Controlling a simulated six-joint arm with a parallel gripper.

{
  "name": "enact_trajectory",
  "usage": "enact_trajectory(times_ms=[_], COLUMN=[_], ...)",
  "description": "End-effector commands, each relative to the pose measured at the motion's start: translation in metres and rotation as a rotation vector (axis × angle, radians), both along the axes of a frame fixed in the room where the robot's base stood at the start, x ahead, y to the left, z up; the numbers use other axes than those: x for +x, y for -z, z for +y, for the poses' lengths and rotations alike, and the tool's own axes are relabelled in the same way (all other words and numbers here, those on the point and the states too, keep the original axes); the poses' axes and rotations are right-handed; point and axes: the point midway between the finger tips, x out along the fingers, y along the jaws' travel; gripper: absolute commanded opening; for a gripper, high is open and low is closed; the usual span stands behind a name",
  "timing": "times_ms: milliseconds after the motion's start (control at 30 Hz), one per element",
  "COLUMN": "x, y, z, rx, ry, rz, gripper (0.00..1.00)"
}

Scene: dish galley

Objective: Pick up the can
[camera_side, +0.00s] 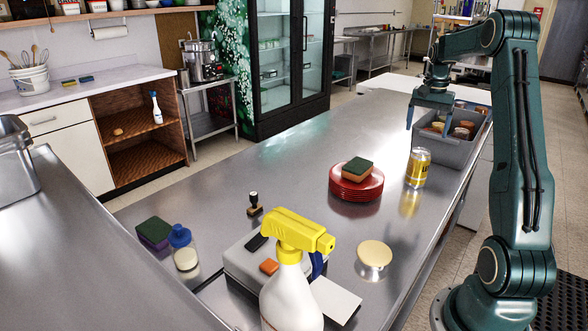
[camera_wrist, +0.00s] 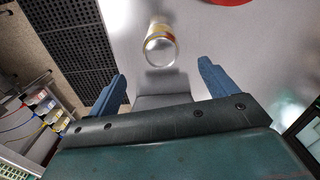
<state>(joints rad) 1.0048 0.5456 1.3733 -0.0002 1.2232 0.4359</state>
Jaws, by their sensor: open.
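A yellow and silver can (camera_side: 417,168) stands upright on the steel table, right of a stack of red plates. In the wrist view the can (camera_wrist: 160,47) shows its round silver end, ahead of my jaws and roughly between them. My gripper (camera_side: 428,120) is above the grey bin beyond the can, with its jaws pointing down. In the wrist view the two blue fingers of my gripper (camera_wrist: 160,85) are spread apart, with nothing between them. The can is apart from the fingers.
The grey bin (camera_side: 458,152) holds several items right behind the can. Red plates (camera_side: 350,188) carry a green and orange sponge (camera_side: 357,169). A yellow-topped spray bottle (camera_side: 290,300) stands in front.

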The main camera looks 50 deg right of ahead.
Motion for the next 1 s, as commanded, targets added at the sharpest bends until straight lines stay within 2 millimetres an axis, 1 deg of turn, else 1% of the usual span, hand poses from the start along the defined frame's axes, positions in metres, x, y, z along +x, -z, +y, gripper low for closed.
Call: enact_trajectory(times_ms=[167, 267, 367, 600, 800, 1000], x=[0.000, 0.000, 0.000, 0.000, 0.000, 0.001], y=[0.004, 0.011, 0.023, 0.059, 0.081, 0.086], z=[0.000, 0.001, 0.001, 0.001, 0.001, 0.001], rx=[0.001, 0.002, 0.004, 0.004, 0.002, -0.001], ry=[-0.001, -0.002, -0.002, -0.002, -0.003, -0.003], rz=[0.000, 0.001, 0.003, 0.003, 0.001, 0.000], gripper=[0.85, 0.85, 0.85, 0.85, 0.85, 0.85])
